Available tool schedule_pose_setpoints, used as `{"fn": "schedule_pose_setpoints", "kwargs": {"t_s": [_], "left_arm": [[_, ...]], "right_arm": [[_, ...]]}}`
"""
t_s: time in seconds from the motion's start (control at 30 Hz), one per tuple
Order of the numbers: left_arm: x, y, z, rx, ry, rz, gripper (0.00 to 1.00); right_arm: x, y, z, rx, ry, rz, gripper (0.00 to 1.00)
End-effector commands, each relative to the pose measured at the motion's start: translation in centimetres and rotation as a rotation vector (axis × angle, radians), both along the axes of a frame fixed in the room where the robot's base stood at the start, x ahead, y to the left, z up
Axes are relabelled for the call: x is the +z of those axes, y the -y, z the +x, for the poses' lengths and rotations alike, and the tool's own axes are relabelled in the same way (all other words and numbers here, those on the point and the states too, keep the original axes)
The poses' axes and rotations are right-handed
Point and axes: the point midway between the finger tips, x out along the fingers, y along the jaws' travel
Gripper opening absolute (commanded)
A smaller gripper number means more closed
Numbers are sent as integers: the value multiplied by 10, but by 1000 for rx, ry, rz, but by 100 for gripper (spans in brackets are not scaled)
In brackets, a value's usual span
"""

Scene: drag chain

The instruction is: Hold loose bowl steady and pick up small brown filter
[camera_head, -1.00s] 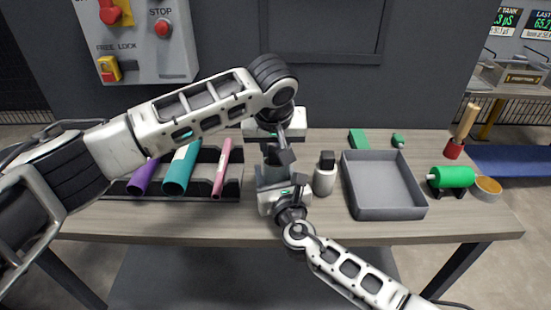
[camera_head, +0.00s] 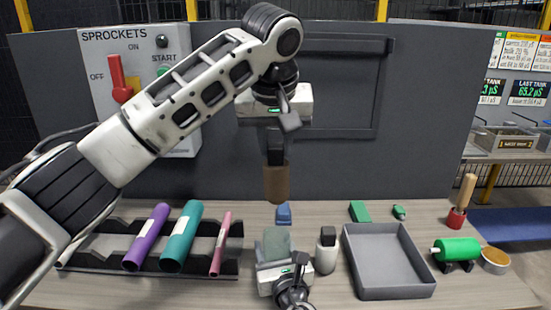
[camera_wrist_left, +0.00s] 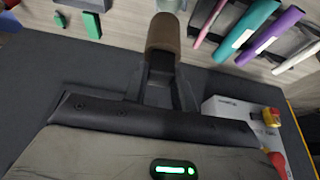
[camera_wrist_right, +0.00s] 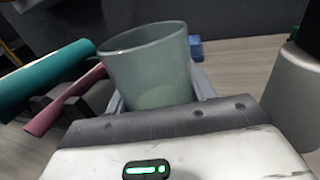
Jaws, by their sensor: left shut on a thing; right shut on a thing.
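The small brown filter (camera_head: 277,183) is a brown cylinder, held upright in the air above the table. My left gripper (camera_head: 276,160) is shut on its upper end; the left wrist view also shows the filter (camera_wrist_left: 163,35) between the fingers. The loose bowl (camera_head: 275,243) is a translucent grey-green cup standing open end up at the table's middle, below the filter and apart from it. My right gripper (camera_head: 279,265) is shut on the bowl from the front; the right wrist view shows the bowl (camera_wrist_right: 150,65) between its fingers, slightly tilted in the picture.
A grey tray (camera_head: 433,287) is further right. A black rack (camera_head: 110,258) with purple, teal and pink tubes is left. A blue block (camera_head: 283,213) lies behind the bowl.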

Motion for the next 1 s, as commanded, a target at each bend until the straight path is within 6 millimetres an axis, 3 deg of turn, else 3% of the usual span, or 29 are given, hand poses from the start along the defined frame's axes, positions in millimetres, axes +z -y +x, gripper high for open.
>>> {"fn": "schedule_pose_setpoints", "kwargs": {"t_s": [0.23,0.27,0.33,0.73,0.87,1.0], "left_arm": [[1,0,0,-1,0,0,0],[1,0,0,-1,0,0,0],[1,0,0,-1,0,0,0],[0,0,0,0,0,0,0],[0,0,0,0,0,0,0],[0,0,0,0,0,0,0]], "right_arm": [[-1,0,0,0,-2,-1,30],[-1,0,0,0,-2,-1,60],[-1,0,0,0,-2,-1,79],[-1,2,-7,0,-2,1,79],[-2,7,-26,1,-3,1,79],[-2,15,-56,1,-4,1,79]]}}
